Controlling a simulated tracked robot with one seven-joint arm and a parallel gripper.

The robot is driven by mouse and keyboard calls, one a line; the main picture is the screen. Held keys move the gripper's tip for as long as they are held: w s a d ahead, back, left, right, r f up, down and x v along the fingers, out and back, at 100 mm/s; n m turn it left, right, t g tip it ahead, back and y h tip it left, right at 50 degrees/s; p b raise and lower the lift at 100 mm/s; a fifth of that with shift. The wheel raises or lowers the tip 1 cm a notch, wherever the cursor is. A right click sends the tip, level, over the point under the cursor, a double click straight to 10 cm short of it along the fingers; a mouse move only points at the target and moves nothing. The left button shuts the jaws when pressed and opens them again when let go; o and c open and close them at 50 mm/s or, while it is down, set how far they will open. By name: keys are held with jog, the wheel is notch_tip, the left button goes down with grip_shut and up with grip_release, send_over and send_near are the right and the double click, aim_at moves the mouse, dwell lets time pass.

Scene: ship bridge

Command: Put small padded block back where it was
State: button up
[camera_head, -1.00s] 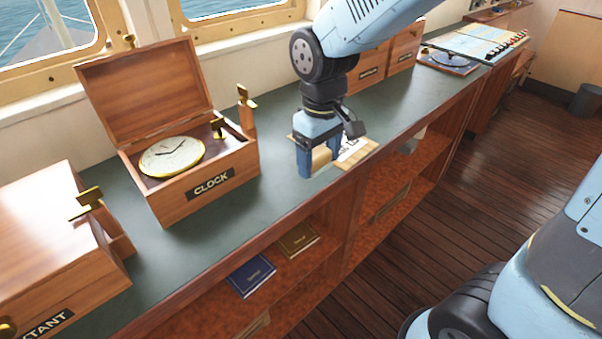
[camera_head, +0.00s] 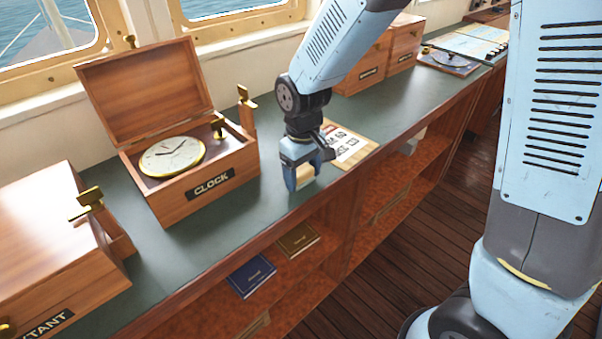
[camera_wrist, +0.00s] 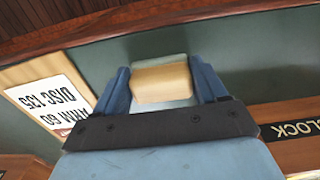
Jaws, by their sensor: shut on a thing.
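The small padded block (camera_wrist: 162,82) is tan with a paler padded edge. In the wrist view it sits between the two blue fingers of my gripper (camera_wrist: 165,85), which is shut on it. In the head view my gripper (camera_head: 299,180) points down just above or at the green counter top, right of the clock box. The block (camera_head: 305,178) shows partly there, the rest hidden by the fingers. I cannot tell whether it touches the counter.
The open clock box (camera_head: 211,187) stands left of my gripper. A wooden board with a printed card (camera_head: 345,146) lies to its right. The sextant box (camera_head: 50,235) is at far left. Books (camera_head: 251,277) lie on the shelf below. The counter's front edge is close.

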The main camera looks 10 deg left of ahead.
aim_at(303, 171)
jog(key=shift+f, duration=0.25)
jog(key=o, duration=1.2)
notch_tip(303, 171, up, 12)
jog(key=d+r+m+t, duration=0.15)
jog(key=d+r, duration=0.25)
jog(key=d, duration=0.4)
jog(key=d+r+m+t, duration=0.1)
jog(key=d+r+m, duration=0.25)
jog(key=d, duration=0.35)
jog(key=s+d+r+m+t, duration=0.1)
jog(key=s+d+r+m, duration=0.1)
jog(key=s+d, duration=0.3)
jog(key=s+d+r+m+t, duration=0.2)
jog(key=s+d, duration=0.3)
jog(key=d, duration=0.4)
jog(key=shift+s+d+r+m, duration=0.2)
jog(key=shift+d+r+m, duration=0.1)
jog(key=shift+m, duration=0.2)
